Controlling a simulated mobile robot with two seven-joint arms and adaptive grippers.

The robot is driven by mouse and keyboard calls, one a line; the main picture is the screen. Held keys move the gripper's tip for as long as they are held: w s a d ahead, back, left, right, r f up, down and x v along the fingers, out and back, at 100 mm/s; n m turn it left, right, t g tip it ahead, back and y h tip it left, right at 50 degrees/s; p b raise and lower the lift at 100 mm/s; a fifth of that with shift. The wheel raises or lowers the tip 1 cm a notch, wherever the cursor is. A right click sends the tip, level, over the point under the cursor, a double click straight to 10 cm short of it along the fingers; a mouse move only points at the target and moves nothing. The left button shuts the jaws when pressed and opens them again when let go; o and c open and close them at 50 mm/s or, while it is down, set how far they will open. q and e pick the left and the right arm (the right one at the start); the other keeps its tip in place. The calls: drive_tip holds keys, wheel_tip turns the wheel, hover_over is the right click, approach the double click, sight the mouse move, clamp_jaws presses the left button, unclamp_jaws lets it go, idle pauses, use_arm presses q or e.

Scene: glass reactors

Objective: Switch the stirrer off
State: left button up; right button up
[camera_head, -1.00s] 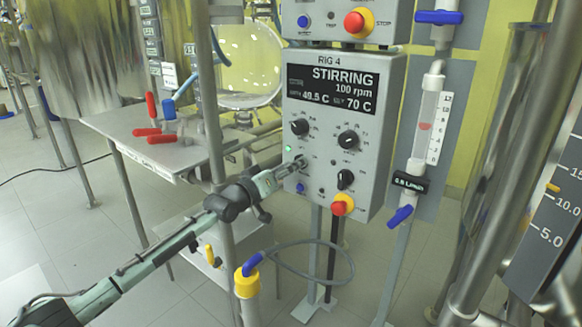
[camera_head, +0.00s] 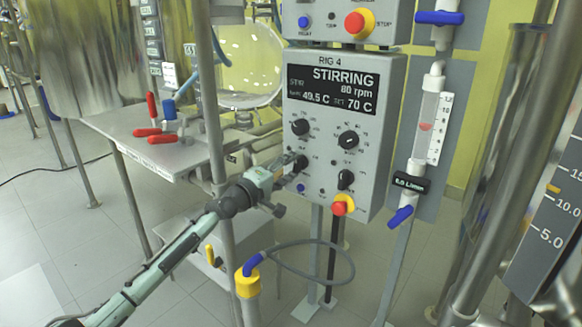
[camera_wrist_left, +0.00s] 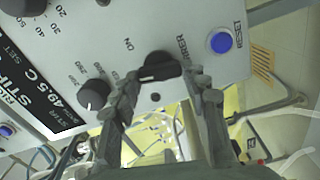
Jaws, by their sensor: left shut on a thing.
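The grey RIG 4 control box (camera_head: 375,205) shows STIRRING, 80 rpm, 49.5 C and 70 C on its black display (camera_head: 333,88). The black stirrer switch knob (camera_wrist_left: 157,66) is on its lower left, with the words ON and STIRRER partly legible. My left gripper (camera_head: 293,164) is at that knob. In the left wrist view its fingers (camera_wrist_left: 160,85) are on both sides of the knob, shut on it. A small dark lamp (camera_wrist_left: 155,97) sits beside the knob and looks unlit. In the head view the gripper partly hides the knob. My right gripper is not in view.
The numbered dial (camera_wrist_left: 92,95) and a blue button (camera_wrist_left: 220,42) are close to the knob. A red stop button (camera_head: 340,208) is low on the box. A steel post (camera_head: 216,120) stands left of it, by a side table (camera_head: 185,158) with red-handled parts.

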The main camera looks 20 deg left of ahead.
use_arm(q)
drive_tip(key=shift+n, duration=1.1)
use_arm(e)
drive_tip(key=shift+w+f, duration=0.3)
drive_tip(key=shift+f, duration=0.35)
use_arm(q)
drive_tip(key=shift+f, duration=0.1)
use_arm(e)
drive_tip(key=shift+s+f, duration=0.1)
use_arm(q)
drive_tip(key=o, duration=1.2)
drive_tip(key=shift+c, duration=0.2)
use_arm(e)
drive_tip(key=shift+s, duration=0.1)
